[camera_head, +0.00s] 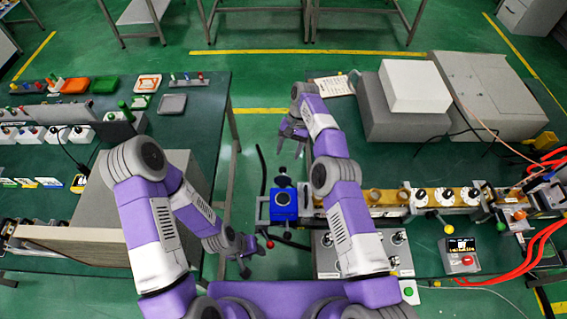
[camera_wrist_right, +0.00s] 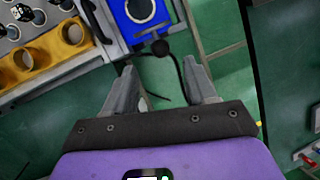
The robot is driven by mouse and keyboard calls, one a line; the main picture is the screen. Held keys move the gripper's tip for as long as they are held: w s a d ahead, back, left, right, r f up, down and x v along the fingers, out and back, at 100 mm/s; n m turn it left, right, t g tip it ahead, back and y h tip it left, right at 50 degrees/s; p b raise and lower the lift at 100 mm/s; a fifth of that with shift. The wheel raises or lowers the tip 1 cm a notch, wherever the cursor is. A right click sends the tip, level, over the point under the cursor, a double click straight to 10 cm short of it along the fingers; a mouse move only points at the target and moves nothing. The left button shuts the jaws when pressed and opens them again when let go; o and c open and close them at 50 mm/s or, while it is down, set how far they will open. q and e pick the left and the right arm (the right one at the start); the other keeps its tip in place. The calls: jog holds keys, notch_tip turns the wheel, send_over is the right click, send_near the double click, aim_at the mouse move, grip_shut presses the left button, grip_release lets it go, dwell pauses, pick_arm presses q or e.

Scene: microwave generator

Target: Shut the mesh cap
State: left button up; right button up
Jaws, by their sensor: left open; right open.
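A blue box (camera_head: 284,205) with a dark round opening on top stands at the left end of the bench's device row. A black knob on a dark stem (camera_head: 281,171) rises just behind it; I cannot tell for certain which part is the mesh cap. In the right wrist view the blue box (camera_wrist_right: 128,22) is at the top, with a black ball (camera_wrist_right: 160,47) beside it. My right gripper (camera_head: 292,140) is open and empty, beyond the box and apart from it. My left gripper (camera_head: 252,258) is open and empty, nearer and left of the box, close to a red ball (camera_head: 270,244).
Brass rings and white dials (camera_head: 420,195) line the row to the right. A grey control panel (camera_head: 400,258) stands in front. A white box (camera_head: 414,86) on grey housings is at the back right. A green floor gap separates the left table (camera_head: 205,120).

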aim_at(284, 167)
jog(key=shift+b+x, duration=1.25)
jog(key=shift+b, duration=0.3)
jog(key=shift+p+x, duration=0.4)
jog(key=shift+x, duration=1.9)
grip_shut()
